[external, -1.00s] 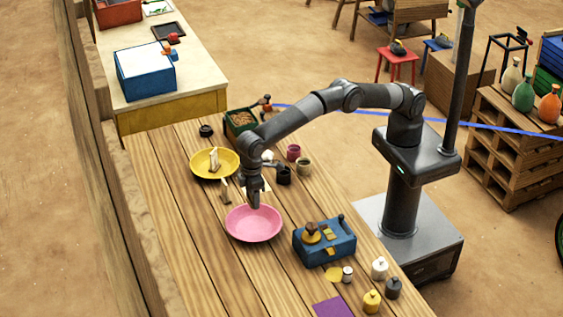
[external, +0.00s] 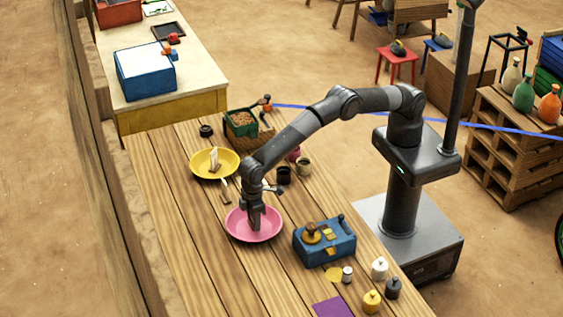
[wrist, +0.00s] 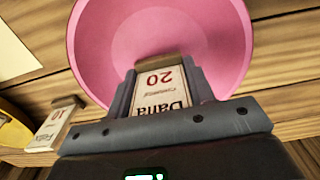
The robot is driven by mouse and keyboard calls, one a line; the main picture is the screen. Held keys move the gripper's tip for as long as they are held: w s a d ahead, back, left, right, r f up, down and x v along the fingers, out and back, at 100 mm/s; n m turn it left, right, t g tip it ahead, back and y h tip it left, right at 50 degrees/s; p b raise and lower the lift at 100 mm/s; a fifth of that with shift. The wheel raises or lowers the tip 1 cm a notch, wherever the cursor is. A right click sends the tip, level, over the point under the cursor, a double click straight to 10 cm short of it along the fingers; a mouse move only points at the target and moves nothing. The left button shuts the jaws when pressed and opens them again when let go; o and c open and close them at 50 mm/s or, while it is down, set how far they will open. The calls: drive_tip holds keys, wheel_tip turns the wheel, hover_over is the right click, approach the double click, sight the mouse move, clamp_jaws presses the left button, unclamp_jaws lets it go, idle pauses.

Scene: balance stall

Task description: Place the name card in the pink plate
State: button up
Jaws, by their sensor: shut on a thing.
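My gripper (external: 256,222) points down over the pink plate (external: 234,228). In the wrist view its two fingers (wrist: 160,85) are shut on a white name card (wrist: 160,100) with a wooden edge. The pink plate (wrist: 110,40) fills the space behind the card there. I cannot tell whether the card touches the plate. The held card is hidden behind the fingers in the external view.
The yellow plate (external: 203,173), with a card (external: 214,161) standing in it, is up and left. Another card (external: 226,192) stands on the table between the plates and shows in the wrist view (wrist: 55,124). A blue box (external: 325,243) stands right of the pink plate.

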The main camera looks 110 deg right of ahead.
drive_tip(key=shift+f, duration=0.1)
drive_tip(key=o, duration=1)
drive_tip(key=shift+o, duration=0.2)
wheel_tip(320, 180, up, 7)
idle(0.4)
